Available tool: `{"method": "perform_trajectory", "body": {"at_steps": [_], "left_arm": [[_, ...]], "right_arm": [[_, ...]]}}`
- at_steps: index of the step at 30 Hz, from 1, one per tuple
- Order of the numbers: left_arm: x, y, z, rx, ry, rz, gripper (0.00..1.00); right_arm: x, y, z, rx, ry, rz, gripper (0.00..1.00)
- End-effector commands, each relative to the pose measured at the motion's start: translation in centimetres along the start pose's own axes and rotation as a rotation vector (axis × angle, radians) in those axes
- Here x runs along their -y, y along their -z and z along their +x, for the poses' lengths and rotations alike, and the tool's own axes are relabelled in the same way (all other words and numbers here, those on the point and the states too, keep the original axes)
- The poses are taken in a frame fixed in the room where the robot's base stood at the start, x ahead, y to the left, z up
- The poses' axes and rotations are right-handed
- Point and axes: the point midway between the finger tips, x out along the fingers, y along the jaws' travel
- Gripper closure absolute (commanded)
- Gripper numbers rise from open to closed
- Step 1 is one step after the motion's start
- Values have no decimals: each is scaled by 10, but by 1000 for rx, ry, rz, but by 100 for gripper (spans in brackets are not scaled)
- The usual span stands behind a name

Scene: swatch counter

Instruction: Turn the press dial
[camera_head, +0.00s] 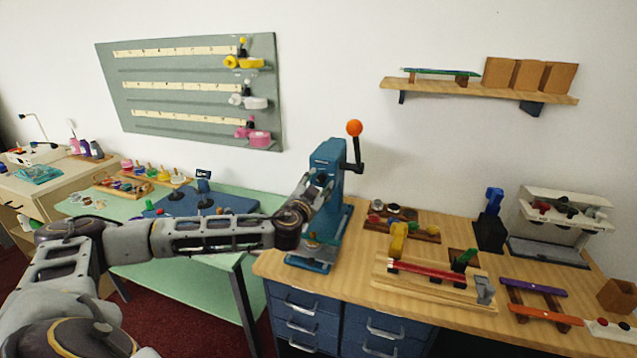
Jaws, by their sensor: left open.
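The blue press (329,157) stands upright at the left end of the wooden counter, with an orange ball (354,128) on its black lever. Its blue base (308,265) rests on the counter, and a small brass-coloured part shows just above the base. My left arm reaches in from the left, and my left gripper (320,187) is open in front of the press column. The gripper covers part of the press. I cannot make out the dial, and I cannot tell whether the fingers touch the press. My right gripper is not in view.
A wooden fixture with a red bar (428,272) and a tray of stamps (402,226) stand right of the press. A white rack (560,212) is farther right. A green table (190,262) lies left, below my arm. Blue drawers (300,312) are under the counter.

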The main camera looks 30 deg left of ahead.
Motion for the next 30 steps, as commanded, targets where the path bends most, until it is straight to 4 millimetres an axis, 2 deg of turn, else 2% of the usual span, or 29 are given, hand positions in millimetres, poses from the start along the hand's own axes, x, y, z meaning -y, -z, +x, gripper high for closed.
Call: {"method": "perform_trajectory", "body": {"at_steps": [6,15,26,30], "left_arm": [[-1,0,7,0,-2,0,52],[-1,0,8,0,-2,0,53],[-1,0,8,0,-1,0,99],[-1,0,8,0,-1,2,99]], "right_arm": [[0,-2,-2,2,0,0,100],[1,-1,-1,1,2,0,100],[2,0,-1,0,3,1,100],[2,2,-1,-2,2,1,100]]}}
